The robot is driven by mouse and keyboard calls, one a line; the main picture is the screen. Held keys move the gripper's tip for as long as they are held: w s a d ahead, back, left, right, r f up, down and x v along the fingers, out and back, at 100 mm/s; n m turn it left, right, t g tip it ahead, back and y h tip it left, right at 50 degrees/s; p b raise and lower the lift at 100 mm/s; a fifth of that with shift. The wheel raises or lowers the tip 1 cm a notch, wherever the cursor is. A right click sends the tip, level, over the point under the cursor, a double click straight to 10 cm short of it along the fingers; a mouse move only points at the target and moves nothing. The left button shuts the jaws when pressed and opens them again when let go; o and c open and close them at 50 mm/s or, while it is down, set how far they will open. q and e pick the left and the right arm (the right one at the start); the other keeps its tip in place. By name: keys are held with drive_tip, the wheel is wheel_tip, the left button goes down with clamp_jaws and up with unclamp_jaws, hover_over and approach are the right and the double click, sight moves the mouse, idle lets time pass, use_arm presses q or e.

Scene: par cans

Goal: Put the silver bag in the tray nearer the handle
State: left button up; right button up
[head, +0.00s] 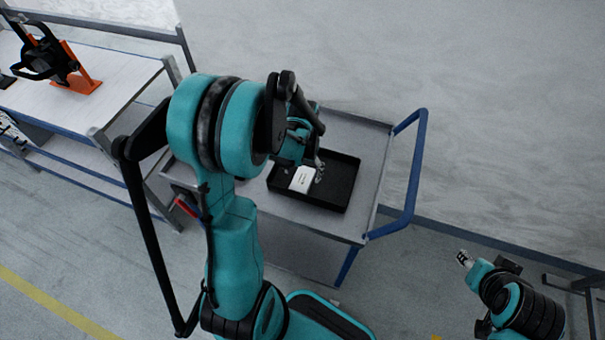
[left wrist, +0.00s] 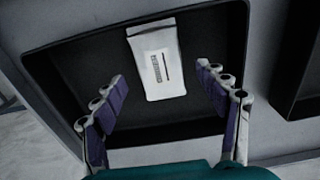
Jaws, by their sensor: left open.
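The silver bag (head: 302,179), pale with a small dark label, is in a black tray (head: 335,195) on the cart, on the side toward the blue handle (head: 415,175). In the left wrist view the bag (left wrist: 155,62) reaches the tray's far wall; whether it leans there I cannot tell. My left gripper (head: 318,166) is open above this tray. Its fingers (left wrist: 161,76) stand apart on either side of the bag, with gaps to both sides. Part of a second black tray (left wrist: 300,75) shows at the right edge; my left arm may hide it in the head view. My right gripper (head: 465,258) is away from the cart.
The grey cart top (head: 345,132) has bare room around the tray. A shelf bench (head: 115,72) with a black and orange device (head: 62,65) stands at the upper left. Open floor (head: 400,290) lies between the cart and my right arm.

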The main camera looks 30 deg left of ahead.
sight(302, 179)
use_arm(q)
wheel_tip(302, 179, up, 9)
drive_tip(key=p, duration=0.3)
drive_tip(key=s+d+r+m+t, duration=0.2)
drive_tip(key=s+d+r+t, duration=0.5)
drive_tip(key=d+r, duration=0.3)
drive_tip(key=shift+s+d+m, duration=0.3)
drive_tip(key=shift+s+d, duration=0.45)
drive_tip(key=shift+d, duration=0.8)
